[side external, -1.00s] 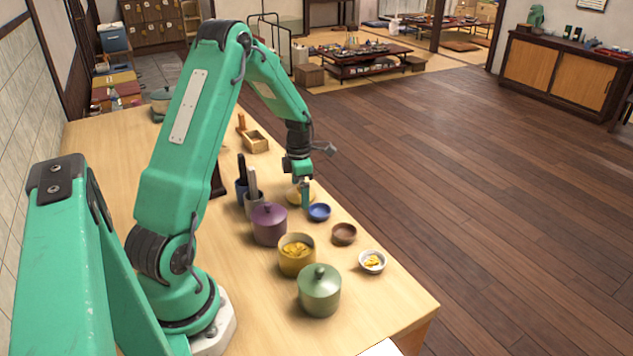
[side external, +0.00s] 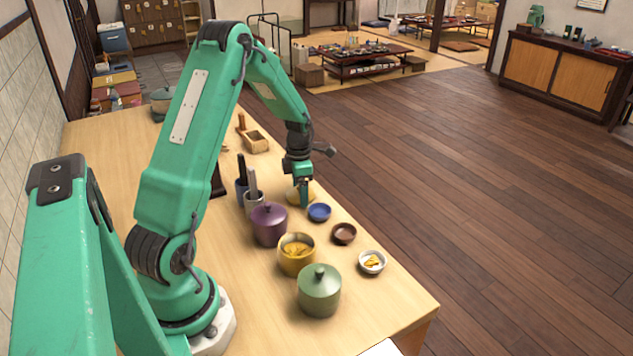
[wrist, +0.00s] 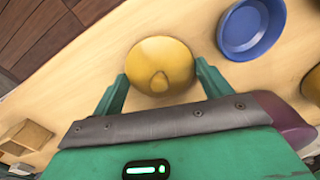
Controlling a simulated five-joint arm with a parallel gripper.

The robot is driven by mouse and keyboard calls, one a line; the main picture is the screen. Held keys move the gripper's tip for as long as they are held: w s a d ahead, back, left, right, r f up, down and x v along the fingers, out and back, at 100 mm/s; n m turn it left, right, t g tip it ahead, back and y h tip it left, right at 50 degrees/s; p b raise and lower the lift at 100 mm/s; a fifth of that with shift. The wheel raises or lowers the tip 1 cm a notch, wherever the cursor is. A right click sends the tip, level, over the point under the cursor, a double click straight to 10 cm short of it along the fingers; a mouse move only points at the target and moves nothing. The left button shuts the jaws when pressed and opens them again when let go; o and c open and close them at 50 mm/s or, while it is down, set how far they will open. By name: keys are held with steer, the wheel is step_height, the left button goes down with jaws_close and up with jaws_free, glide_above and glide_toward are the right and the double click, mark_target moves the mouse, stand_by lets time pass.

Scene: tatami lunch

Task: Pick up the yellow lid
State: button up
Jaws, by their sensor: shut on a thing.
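The yellow lid (side external: 292,195) is a round, shallow dome with a small knob. In the wrist view the lid (wrist: 160,52) sits between the two green fingers of my gripper (wrist: 161,80), near their tips. My gripper (side external: 302,198) points down at the lid and is shut on it across its sides. In the side view the near finger hides part of the lid. The lid is at or close to the table top; I cannot tell whether it touches it.
A blue dish (side external: 319,212) stands close beside the gripper. The purple lidded pot (side external: 269,226), open yellow pot (side external: 296,262) and green lidded pot (side external: 319,292) line up nearer the camera. Utensil cups (side external: 254,205) stand left; a brown bowl (side external: 344,233) and white bowl (side external: 372,268) stand right.

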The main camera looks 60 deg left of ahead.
steer(key=shift+r, duration=0.1)
steer(key=shift+r, duration=0.55)
steer(key=r, duration=0.3)
steer(key=shift+w+d+r, duration=0.1)
steer(key=shift+d+r, duration=0.05)
steer(key=shift+d, duration=0.1)
steer(key=d+r, duration=0.6)
steer(key=d, duration=0.5)
steer(key=shift+w+r, duration=0.2)
steer(key=shift+w, duration=0.2)
steer(key=shift+d, duration=0.1)
steer(key=s+d+r+m, duration=0.2)
steer(key=s+d+m, duration=0.4)
steer(key=s+d, duration=0.4)
steer(key=s, duration=0.3)
steer(key=shift+s+d+r+m, duration=0.2)
steer(key=shift+d+r+m, duration=0.1)
steer(key=shift+r+m, duration=0.1)
steer(key=shift+f, duration=0.2)
